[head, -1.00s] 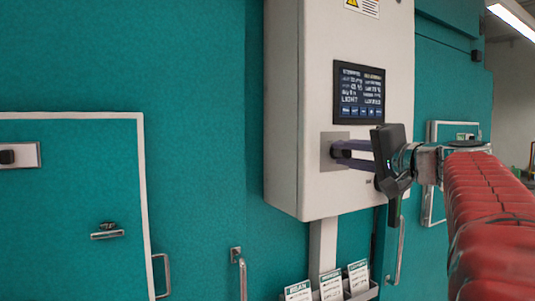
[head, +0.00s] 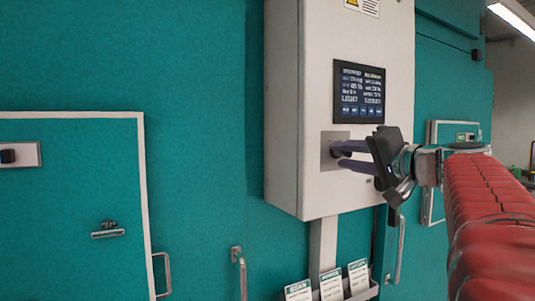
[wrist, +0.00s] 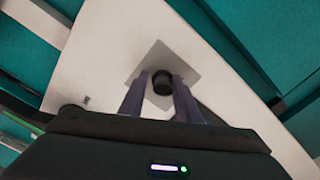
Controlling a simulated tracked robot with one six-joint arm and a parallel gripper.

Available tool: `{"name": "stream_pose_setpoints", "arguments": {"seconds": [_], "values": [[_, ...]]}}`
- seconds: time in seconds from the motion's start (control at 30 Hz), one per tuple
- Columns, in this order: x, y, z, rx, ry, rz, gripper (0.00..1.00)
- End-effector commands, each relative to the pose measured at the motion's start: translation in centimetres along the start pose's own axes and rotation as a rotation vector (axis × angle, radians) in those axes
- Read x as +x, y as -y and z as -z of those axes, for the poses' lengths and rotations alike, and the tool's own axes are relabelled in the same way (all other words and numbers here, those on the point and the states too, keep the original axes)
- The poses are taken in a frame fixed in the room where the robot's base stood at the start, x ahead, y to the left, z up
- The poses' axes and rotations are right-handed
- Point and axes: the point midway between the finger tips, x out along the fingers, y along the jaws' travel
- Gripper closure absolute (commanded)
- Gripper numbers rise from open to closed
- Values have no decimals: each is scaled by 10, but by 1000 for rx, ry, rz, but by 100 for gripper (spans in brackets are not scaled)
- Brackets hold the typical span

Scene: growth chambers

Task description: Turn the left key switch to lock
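A round black switch knob (wrist: 162,82) sits on a square grey plate (wrist: 185,63) on the white control box. In the head view the plate (head: 328,160) is below the box's screen, and the knob is partly hidden by my fingers. My gripper (head: 341,155) is at the plate, with its two dark fingers one above the other and a gap between them. In the wrist view the fingers (wrist: 161,88) flank the knob, apparently with slight gaps. No key or lock marking is readable.
The white box (head: 283,110) carries a lit screen (head: 359,92) just above my gripper. Several cards (head: 331,286) stand in a holder below the box.

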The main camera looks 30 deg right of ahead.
Motion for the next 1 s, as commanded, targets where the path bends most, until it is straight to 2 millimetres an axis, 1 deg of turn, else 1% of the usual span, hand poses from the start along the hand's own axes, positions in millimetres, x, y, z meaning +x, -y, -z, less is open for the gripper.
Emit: {"name": "stream_pose_setpoints", "arguments": {"seconds": [0.03,0.17,0.43,0.57,0.67,1.0], "values": [[0,0,0,0,0,0,68],[0,2,1,-1,-2,2,59],[-1,3,2,-2,-5,4,59],[-7,3,2,-2,-6,4,59],[-15,3,2,-3,-7,3,59],[-58,3,2,-3,-8,3,59]]}}
